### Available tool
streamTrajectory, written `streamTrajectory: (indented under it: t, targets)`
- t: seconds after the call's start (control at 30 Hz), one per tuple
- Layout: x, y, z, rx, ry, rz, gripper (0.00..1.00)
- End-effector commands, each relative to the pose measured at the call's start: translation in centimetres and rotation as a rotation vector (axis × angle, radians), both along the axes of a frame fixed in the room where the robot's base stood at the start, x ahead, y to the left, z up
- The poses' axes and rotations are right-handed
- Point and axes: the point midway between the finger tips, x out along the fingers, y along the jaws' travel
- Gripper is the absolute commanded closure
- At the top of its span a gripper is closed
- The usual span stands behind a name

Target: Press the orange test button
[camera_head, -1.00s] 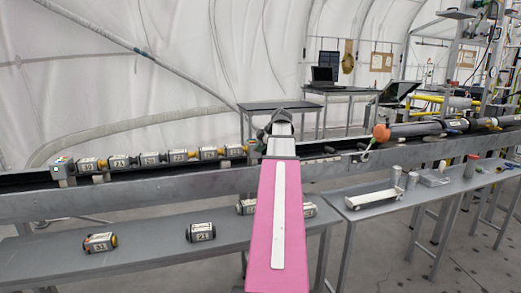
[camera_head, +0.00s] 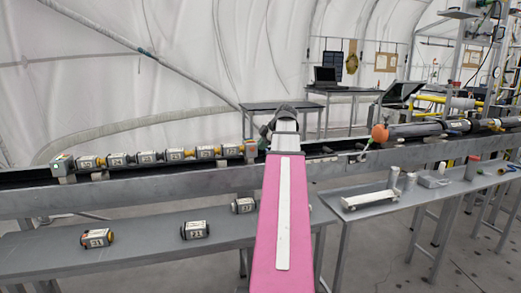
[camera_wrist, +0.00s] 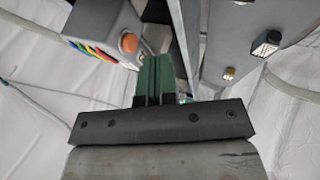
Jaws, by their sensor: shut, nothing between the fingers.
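The orange button (camera_wrist: 128,43) shows in the wrist view as a round orange cap on the end of a grey box (camera_wrist: 104,30) with coloured stripes along its side. My gripper (camera_wrist: 153,72) has green fingers that are shut together with nothing between them. In the picture the fingers lie just right of and below the button. A gap shows between them and the button, though the depth is hard to judge. In the head view my pink arm (camera_head: 276,220) reaches forward over the rail, and its fingers cannot be made out. I cannot clearly tell the button there.
A long grey rail (camera_head: 150,199) crosses the head view, with several labelled modules (camera_head: 146,158) in a row on its left. More modules, such as one marked 33 (camera_head: 97,238), lie on the lower bench (camera_head: 145,247). An orange ball (camera_head: 379,133) sits on the rail's right.

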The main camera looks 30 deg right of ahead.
Motion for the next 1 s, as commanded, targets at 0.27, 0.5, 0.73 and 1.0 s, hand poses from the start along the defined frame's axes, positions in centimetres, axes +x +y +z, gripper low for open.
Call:
streamTrajectory:
  t: [0.27,0.5,0.73,1.0]
  targets:
    - [-2.4,-1.4,3.6,-0.002,-0.001,-0.002,1.0]
    - [-3.4,-2.0,5.3,0.0,0.0,0.0,1.0]
    - [-3.6,-2.1,5.4,0.0,0.0,0.0,1.0]
    - [-3.5,-2.1,5.4,0.0,0.0,0.0,1.0]
